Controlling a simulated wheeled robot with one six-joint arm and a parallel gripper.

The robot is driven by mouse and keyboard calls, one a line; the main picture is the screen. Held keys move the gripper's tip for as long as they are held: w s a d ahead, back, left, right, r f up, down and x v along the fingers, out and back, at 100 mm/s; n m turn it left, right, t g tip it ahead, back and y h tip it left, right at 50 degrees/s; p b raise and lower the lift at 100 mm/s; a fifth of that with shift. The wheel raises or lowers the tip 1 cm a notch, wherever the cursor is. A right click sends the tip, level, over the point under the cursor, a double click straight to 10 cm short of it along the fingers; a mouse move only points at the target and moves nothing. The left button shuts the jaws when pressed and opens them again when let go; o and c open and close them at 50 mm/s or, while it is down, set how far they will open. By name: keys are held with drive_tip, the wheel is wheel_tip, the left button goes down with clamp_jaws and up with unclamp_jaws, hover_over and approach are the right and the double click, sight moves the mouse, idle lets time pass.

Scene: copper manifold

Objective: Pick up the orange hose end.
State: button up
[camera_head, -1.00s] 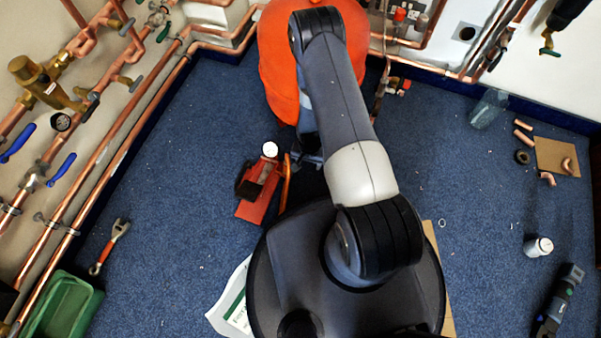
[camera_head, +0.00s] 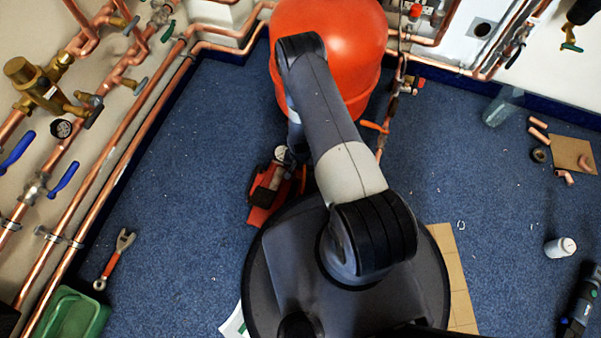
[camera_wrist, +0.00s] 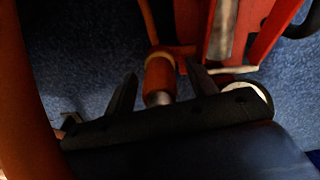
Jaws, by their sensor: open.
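The orange hose end (camera_wrist: 159,76) is a short orange cylinder with a metal tip, seen in the wrist view. An orange hose runs up from it beside a red test pump (camera_wrist: 232,30). My gripper (camera_wrist: 160,70) is open, with one dark finger on each side of the hose end. I cannot tell whether either finger touches it. In the head view the red pump (camera_head: 266,192) lies on the blue floor left of my arm, with a bit of orange hose (camera_head: 303,180) beside it. My arm hides the gripper and the hose end there.
A large orange tank (camera_head: 335,50) stands just beyond my arm. Copper pipes (camera_head: 110,165) run along the left wall. A wrench (camera_head: 114,258) and a green tray (camera_head: 75,313) lie at left; a white bottle (camera_head: 560,247) is at right. The floor between is mostly clear.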

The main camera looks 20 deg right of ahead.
drive_tip(key=shift+f, duration=0.2)
clamp_jaws()
wheel_tip(320, 180, up, 10)
drive_tip(key=p, duration=0.4)
idle(0.4)
drive_tip(key=shift+r+p, duration=1.15)
drive_tip(key=shift+r, duration=1.1)
